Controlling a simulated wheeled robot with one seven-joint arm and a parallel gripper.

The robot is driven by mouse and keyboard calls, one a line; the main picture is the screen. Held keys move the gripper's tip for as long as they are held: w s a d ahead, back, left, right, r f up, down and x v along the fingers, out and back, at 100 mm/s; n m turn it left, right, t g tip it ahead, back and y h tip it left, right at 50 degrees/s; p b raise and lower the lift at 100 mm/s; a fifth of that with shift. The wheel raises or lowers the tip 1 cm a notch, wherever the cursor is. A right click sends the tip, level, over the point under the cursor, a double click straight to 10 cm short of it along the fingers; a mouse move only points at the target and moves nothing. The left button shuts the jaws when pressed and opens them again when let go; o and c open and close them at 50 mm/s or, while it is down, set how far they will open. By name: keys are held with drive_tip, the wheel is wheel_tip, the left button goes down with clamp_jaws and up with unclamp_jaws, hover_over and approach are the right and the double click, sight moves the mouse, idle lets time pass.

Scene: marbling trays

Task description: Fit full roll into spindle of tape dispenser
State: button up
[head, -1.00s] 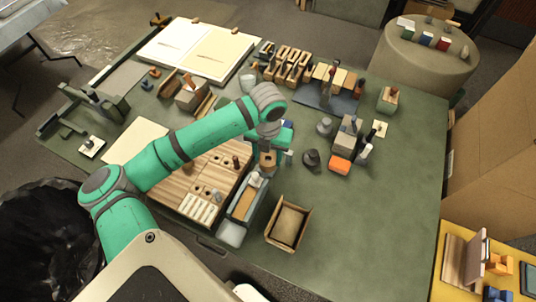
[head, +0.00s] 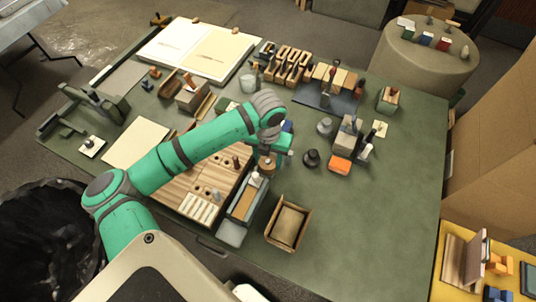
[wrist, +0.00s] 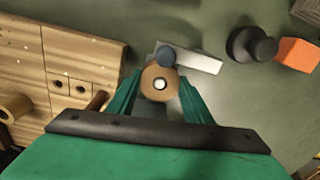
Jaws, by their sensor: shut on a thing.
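A tan roll (wrist: 149,78) with a pale spot at its centre sits between the two green fingers of my gripper (wrist: 160,88) in the wrist view. My gripper is shut on it. The roll also shows in the head view (head: 267,163), below my wrist and near the right edge of the wooden board. Just beyond it lie a pale grey bar (wrist: 198,61) and a dark blue-grey round piece (wrist: 166,54). I cannot tell whether these belong to the tape dispenser. The spindle is not clearly visible, and I cannot tell whether the roll touches it.
A wooden board with holes (head: 180,173) lies to the left. A narrow tray (head: 237,218) and an open wooden box (head: 270,238) stand in front. A black round-topped piece (head: 311,159) and an orange block (head: 340,166) are to the right. The green table's right front is clear.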

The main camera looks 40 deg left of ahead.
drive_tip(key=o, duration=1.2)
drive_tip(key=shift+c, duration=0.2)
wheel_tip(320, 180, up, 11)
drive_tip(key=shift+f, duration=0.15)
